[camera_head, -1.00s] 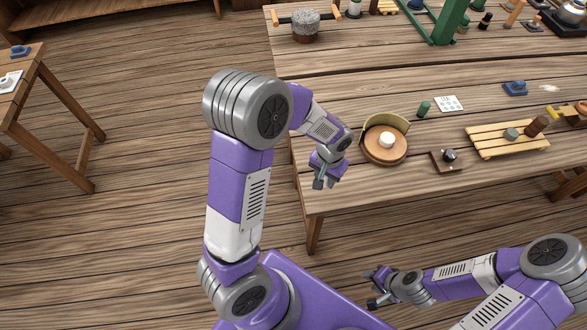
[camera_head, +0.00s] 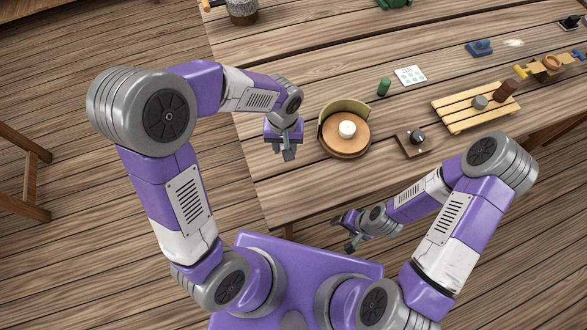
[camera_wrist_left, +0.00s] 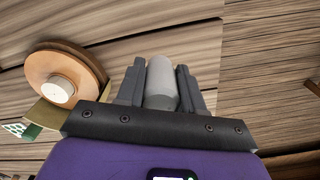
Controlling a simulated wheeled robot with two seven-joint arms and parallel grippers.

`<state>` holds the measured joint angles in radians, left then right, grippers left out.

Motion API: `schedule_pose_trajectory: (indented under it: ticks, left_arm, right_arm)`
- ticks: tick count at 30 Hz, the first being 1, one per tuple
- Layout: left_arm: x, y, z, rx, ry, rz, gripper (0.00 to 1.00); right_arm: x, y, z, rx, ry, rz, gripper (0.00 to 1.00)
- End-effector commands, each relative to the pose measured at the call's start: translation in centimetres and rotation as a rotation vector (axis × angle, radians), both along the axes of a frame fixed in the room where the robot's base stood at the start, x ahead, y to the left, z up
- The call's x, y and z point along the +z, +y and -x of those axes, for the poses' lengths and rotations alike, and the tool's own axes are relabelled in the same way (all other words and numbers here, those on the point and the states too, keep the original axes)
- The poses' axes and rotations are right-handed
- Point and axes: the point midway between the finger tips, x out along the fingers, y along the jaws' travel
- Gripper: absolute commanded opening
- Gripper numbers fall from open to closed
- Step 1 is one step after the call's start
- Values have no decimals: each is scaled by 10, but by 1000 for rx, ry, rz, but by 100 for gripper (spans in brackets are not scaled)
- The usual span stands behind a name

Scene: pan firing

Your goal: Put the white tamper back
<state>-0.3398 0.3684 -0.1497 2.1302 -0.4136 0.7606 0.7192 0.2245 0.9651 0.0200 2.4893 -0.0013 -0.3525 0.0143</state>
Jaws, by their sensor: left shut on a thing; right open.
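My left gripper (camera_head: 287,153) is over the table's left part, left of the round wooden stand. In the left wrist view it (camera_wrist_left: 160,68) is shut on a pale grey-white cylinder (camera_wrist_left: 161,82), which looks like the white tamper. My right gripper (camera_head: 343,233) is open and empty near the table's front edge.
Bare tabletop lies behind the stand.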

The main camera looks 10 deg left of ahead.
Motion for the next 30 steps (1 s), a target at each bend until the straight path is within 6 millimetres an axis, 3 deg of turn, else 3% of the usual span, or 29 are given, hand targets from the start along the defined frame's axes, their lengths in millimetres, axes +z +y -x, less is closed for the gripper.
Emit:
schedule_pose_trajectory:
  ticks: [1,6,15,20,27,30]
  left_arm:
    - [-1,-9,5,31,-5,1,6]
    - [4,-22,17,116,-4,-9,6]
    - [-45,-23,20,130,1,-12,6]
    - [-55,-23,19,130,-2,-12,6]
    - [-87,-23,20,129,0,-12,6]
    - [-89,-23,19,129,-3,-10,6]
  right_arm:
    - [-13,0,1,0,2,0,71]
    - [-24,0,1,0,2,0,71]
    - [-37,0,1,-1,1,0,71]
    - [-40,0,1,0,1,0,71]
    - [-50,0,1,0,1,0,71]
    - [-49,0,1,0,1,0,71]
